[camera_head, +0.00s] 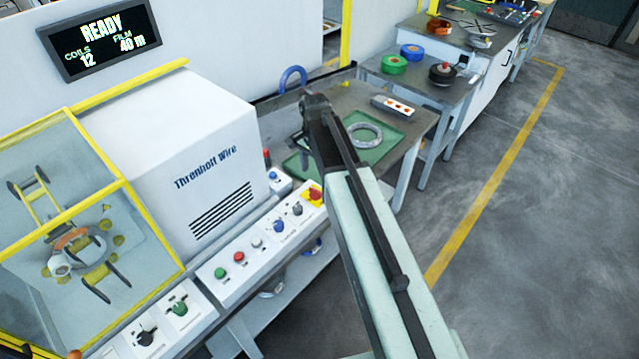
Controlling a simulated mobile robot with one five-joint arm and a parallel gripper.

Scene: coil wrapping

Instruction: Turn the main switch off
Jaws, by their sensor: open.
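The wrapping machine's control panel (235,272) carries several buttons and knobs. A red knob on a yellow plate (314,194) sits at its right end, close to my arm. A black rotary knob (147,337) and a green one (180,308) sit on white plates at the lower left. The labels are too small to read, so I cannot tell which is the main switch. My gripper (303,143) is at the far end of my arm, over the table beyond the panel, apart from all these controls. It is open, seen small and partly hidden by the arm.
The display (100,38) reads READY, coils 12, film 40 m. A green mat (387,150) with a silver coil (365,134) lies near my gripper. A yellow-framed guard (95,150) encloses the wrapping ring. The floor at right (540,240) is clear.

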